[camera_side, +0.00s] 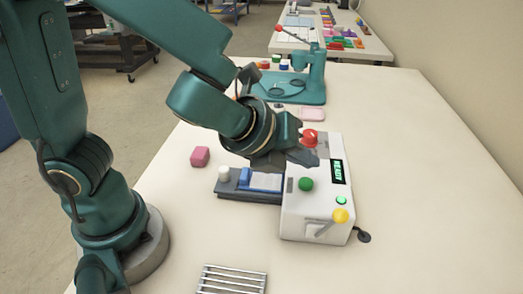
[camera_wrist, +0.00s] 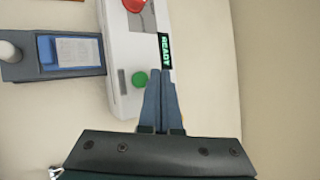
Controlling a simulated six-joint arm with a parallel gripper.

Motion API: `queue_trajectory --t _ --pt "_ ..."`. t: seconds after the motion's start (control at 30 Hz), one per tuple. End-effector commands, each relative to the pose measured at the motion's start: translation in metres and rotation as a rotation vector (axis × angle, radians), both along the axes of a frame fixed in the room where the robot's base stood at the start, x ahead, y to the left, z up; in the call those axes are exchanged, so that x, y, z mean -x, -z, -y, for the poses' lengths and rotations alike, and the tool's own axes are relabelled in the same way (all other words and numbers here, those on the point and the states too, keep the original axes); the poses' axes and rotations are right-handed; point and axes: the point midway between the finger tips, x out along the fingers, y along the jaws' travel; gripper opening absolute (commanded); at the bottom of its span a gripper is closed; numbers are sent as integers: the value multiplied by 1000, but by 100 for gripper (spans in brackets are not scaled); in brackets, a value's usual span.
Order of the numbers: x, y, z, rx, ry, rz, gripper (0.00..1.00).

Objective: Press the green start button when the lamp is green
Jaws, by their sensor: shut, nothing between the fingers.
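The white laminator (camera_side: 318,214) stands on the table. Its green start button (camera_side: 306,184) is a round dome on the top face; it also shows in the wrist view (camera_wrist: 140,79), just left of my fingers. A small lamp (camera_side: 341,200) near the display is lit green. The display (camera_side: 338,172) reads READY in green, also in the wrist view (camera_wrist: 165,50). My gripper (camera_side: 312,160) is shut and empty, over the machine between the red button and the green button in the side view. In the wrist view its fingertips (camera_wrist: 160,72) hide the lamp.
A red button (camera_side: 309,138) is at the machine's far end, and a yellow-knobbed lever (camera_side: 340,215) at its near end. A dark feed tray (camera_side: 228,189) with a blue-and-white piece adjoins its left. A pink block (camera_side: 200,156) and a metal rack (camera_side: 232,280) lie nearby. The table's right side is clear.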

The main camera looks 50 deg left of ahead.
Motion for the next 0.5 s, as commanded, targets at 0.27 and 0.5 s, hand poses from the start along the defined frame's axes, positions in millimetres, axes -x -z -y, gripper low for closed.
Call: queue_trajectory --t 0.27,0.5 --pt "0 15 0 1 2 -1 0" --pt "0 16 0 4 1 0 0"
